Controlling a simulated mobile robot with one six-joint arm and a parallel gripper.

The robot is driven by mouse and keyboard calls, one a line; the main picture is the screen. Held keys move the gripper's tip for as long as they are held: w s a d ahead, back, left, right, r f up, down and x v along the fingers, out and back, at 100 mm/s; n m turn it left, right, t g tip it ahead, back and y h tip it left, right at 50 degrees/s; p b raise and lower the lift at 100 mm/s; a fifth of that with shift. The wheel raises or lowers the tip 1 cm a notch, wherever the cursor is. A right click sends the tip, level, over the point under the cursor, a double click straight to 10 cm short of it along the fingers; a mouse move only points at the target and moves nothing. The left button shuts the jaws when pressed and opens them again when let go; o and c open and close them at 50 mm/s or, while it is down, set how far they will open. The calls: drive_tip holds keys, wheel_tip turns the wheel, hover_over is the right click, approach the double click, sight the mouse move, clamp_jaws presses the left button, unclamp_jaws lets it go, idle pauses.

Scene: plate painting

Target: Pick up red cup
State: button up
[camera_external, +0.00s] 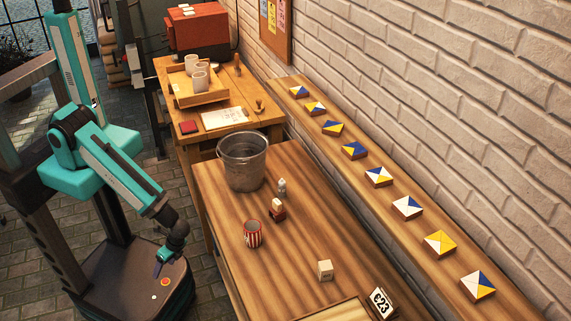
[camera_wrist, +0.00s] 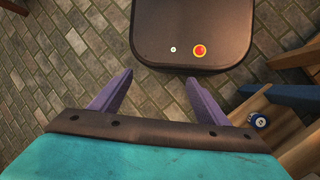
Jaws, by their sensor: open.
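The red cup (camera_external: 253,234) has red and white stripes and stands upright on the wooden table (camera_external: 225,190), near its left edge. My gripper (camera_external: 163,262) hangs over my own base, left of the table and apart from the cup. In the wrist view my gripper (camera_wrist: 155,95) shows two purple fingers spread wide with nothing between them. The cup does not show in the wrist view.
A metal bucket (camera_external: 243,162) stands behind the cup. A small red and white object (camera_external: 277,209), a small grey figure (camera_external: 282,186) and a pale cube (camera_external: 325,270) are nearby. Painted tiles (camera_external: 407,207) line the wall shelf.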

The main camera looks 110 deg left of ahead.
drive_tip(key=w+d+r+m+t+h+p, duration=0.1)
drive_tip(key=w+d+r+m+t+h, duration=0.15)
drive_tip(key=w+r, duration=0.55)
drive_tip(key=w+d+r+m+t+h, duration=0.1)
drive_tip(key=w+r+m+t+h, duration=0.15)
drive_tip(key=w+r, duration=0.5)
drive_tip(key=w+d+r+m+t+h+p, duration=0.1)
drive_tip(key=w+d+r+t+h, duration=0.2)
drive_tip(key=w+r, duration=0.5)
wheel_tip(320, 180, up, 13)
drive_tip(key=m+t+y, duration=0.1)
drive_tip(key=t, duration=0.6)
hover_over(248, 222)
drive_tip(key=d, duration=0.4)
drive_tip(key=shift+n+t+y, duration=0.5)
drive_tip(key=shift+n+y, duration=0.1)
drive_tip(key=shift+y, duration=0.1)
drive_tip(key=a, duration=0.1)
drive_tip(key=w+a+f, duration=0.1)
drive_tip(key=a, duration=0.1)
drive_tip(key=shift+w+a+f, duration=0.2)
drive_tip(key=shift+f, duration=0.2)
drive_tip(key=shift+f+b, duration=2.95)
drive_tip(key=shift+b, duration=0.15)
